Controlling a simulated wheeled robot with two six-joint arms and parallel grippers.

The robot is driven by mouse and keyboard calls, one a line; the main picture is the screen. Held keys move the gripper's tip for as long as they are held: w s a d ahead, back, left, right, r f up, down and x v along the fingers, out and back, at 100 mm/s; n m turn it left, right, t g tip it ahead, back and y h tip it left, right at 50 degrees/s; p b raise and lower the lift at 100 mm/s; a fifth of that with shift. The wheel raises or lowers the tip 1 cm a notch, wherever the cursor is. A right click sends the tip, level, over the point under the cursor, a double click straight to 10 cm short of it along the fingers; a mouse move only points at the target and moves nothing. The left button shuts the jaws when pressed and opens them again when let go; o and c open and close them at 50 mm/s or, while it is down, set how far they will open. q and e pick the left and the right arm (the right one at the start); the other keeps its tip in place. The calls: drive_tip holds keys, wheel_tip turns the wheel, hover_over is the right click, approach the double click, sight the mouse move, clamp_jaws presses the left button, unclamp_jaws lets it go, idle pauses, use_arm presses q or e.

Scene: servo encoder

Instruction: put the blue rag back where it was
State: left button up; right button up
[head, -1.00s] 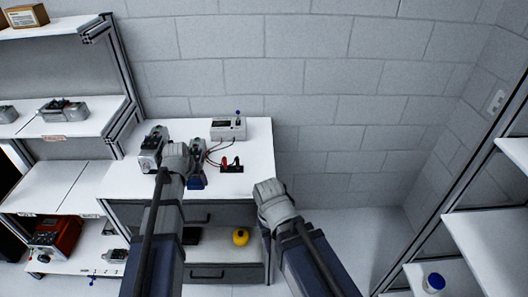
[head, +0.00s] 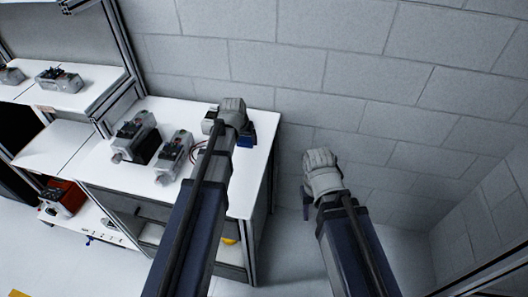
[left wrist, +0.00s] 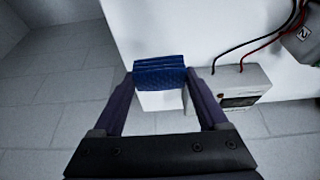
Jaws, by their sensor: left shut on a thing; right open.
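The blue rag (left wrist: 160,72) is a small folded stack with layered edges, held between the fingers of my left gripper (left wrist: 160,82) in the left wrist view. In the head view the rag (head: 247,138) shows as a dark blue patch beside my left gripper (head: 238,120), near the right rear part of the white tabletop (head: 110,175). I cannot tell whether it touches the tabletop. My right gripper (head: 313,190) is open and empty, to the right of the table, above the floor.
Two grey motors (head: 135,137) (head: 173,157) sit on the table's left and middle. A grey meter box with red and black leads (left wrist: 240,88) stands close to the left gripper. A block wall (head: 330,60) is behind. Shelves (head: 75,95) stand at left.

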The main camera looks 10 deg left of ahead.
sight(251, 158)
use_arm(q)
drive_tip(key=shift+d+r+p, duration=0.3)
drive_tip(key=shift+r+p, duration=0.15)
drive_tip(key=shift+r, duration=0.05)
drive_tip(key=shift+d+r+p, duration=0.25)
drive_tip(key=shift+r+p, duration=0.15)
drive_tip(key=shift+r, duration=0.05)
drive_tip(key=shift+s+d+r+p, duration=0.15)
drive_tip(key=shift+d+r+p, duration=0.05)
drive_tip(key=shift+r+p, duration=0.1)
wheel_tip(251, 158, down, 10)
drive_tip(key=b, duration=1)
drive_tip(key=shift+f, duration=0.15)
drive_tip(key=shift+f+b, duration=0.1)
drive_tip(key=shift+b, duration=0.2)
drive_tip(key=shift+f, duration=0.15)
drive_tip(key=o, duration=1.1)
